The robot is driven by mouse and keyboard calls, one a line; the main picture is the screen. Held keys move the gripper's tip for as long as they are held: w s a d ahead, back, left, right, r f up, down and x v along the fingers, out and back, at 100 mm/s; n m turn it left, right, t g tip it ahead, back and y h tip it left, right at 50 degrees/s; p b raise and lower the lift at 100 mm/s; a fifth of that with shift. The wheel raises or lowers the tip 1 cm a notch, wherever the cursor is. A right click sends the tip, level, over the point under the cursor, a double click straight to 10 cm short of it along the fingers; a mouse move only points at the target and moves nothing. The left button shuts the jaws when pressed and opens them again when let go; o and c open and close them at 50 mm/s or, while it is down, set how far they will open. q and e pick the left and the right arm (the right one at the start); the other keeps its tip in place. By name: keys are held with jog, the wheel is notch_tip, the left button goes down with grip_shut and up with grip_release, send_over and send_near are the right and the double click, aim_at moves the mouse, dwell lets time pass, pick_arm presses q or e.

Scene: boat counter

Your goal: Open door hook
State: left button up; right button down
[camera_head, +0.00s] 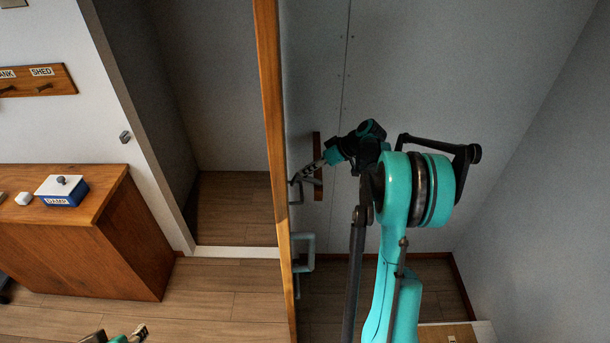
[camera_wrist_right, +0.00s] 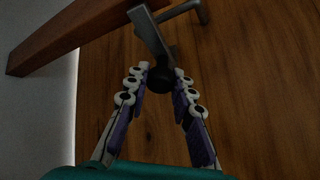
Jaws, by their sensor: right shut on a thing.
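The wooden door (camera_head: 274,130) shows nearly edge-on in the head view, and its brown face (camera_wrist_right: 245,110) fills much of the right wrist view. The door hook (camera_head: 298,181) is a grey metal piece by the door's right side; its flat bar (camera_wrist_right: 150,32) and dark round knob (camera_wrist_right: 160,80) show in the wrist view. My right gripper (camera_head: 308,171) reaches the hook from the right. Its purple-padded fingers (camera_wrist_right: 163,75) are shut on the knob. Whether the hook is still engaged is unclear. My left gripper (camera_head: 138,333) shows only partly at the bottom edge.
A grey door handle (camera_head: 303,252) sits below the hook. A wooden wall strip (camera_head: 318,165) stands behind the right gripper, beside the grey wall (camera_head: 430,80). Left are the doorway's white sill (camera_head: 235,252) and a wooden counter (camera_head: 90,235) with a blue-and-white box (camera_head: 62,190).

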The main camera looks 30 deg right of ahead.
jog(key=s+d+m+t+y+b, duration=0.1)
jog(key=s+d+t+y+b, duration=0.2)
jog(key=b, duration=0.6)
jog(key=shift+d+r+m+t+y+b, duration=0.15)
jog(key=shift+d+m+t+y+b, duration=0.2)
jog(key=shift+d+t+y, duration=1.35)
jog(key=shift+s+a+y, duration=0.15)
jog(key=shift+a+y, duration=0.25)
jog(key=shift+a, duration=0.15)
jog(key=c, duration=1.3)
grip_release()
jog(key=shift+d, duration=0.1)
jog(key=shift+g, duration=0.3)
jog(key=v, duration=1.2)
